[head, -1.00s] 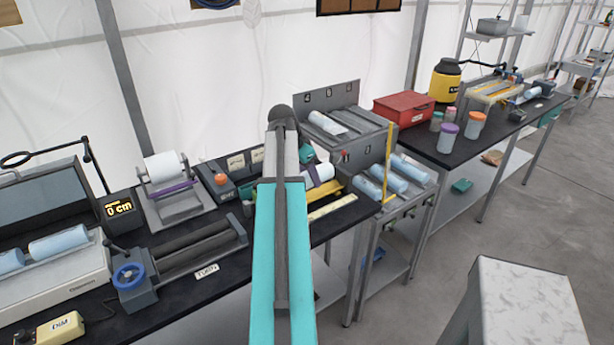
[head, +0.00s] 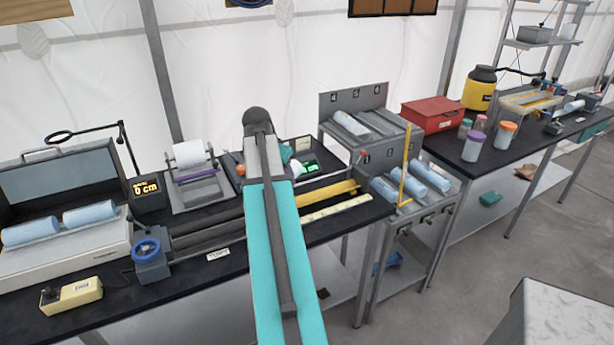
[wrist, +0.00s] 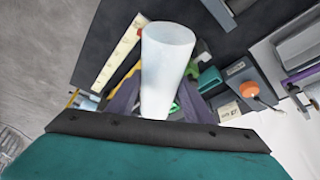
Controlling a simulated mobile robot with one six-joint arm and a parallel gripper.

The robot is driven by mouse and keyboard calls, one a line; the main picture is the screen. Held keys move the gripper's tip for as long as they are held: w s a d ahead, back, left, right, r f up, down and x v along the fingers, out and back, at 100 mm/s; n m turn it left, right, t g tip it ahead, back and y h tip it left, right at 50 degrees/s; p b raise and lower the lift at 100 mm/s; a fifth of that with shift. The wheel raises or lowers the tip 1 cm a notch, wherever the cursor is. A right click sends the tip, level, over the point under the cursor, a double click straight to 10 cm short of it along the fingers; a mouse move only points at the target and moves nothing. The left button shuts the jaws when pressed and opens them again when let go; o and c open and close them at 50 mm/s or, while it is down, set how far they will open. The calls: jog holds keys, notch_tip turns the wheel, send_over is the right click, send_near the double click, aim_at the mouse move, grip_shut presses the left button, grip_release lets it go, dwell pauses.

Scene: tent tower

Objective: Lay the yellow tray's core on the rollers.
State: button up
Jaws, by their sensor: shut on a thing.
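A pale, whitish cylindrical core (wrist: 168,60) is held in my gripper (wrist: 157,103), whose dark jaws close on its lower part in the wrist view. In the head view my arm hides most of the gripper, and only a small pale end of the core (head: 297,170) shows right of the arm, beside a green glow. The yellow tray (head: 328,194) lies bare on the bench right of the arm. The dark grey rollers (head: 205,228), with a blue handwheel (head: 147,248) at their left end, lie left of the arm and hold no core in their visible part.
A white-roll dispenser (head: 192,172) stands behind the rollers. A light box with blue cores (head: 88,214) is at left. A grey rack (head: 372,130) with several cores and a red box (head: 431,115) stand right. A yellow upright bar (head: 405,170) rises by the rack.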

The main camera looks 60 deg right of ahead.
jog(key=w+a+r+n+t+y, duration=0.15)
jog(key=w+a+n, duration=0.35)
jog(key=w+a, duration=0.7)
jog(key=w+a+r+n+t, duration=0.15)
jog(key=w+a+n, duration=0.5)
jog(key=a, duration=0.85)
jog(key=w+a+f+n+y+b, duration=0.1)
jog(key=w+a+n+b, duration=0.1)
jog(key=a, duration=1.2)
jog(key=w+a+f+n+t+y+b, duration=0.1)
jog(key=w+a+n, duration=0.3)
jog(key=a, duration=1)
jog(key=shift+a+f+n+t+y+b, duration=0.25)
jog(key=shift+n+t+y+b, duration=0.1)
jog(key=shift+y+b, duration=0.1)
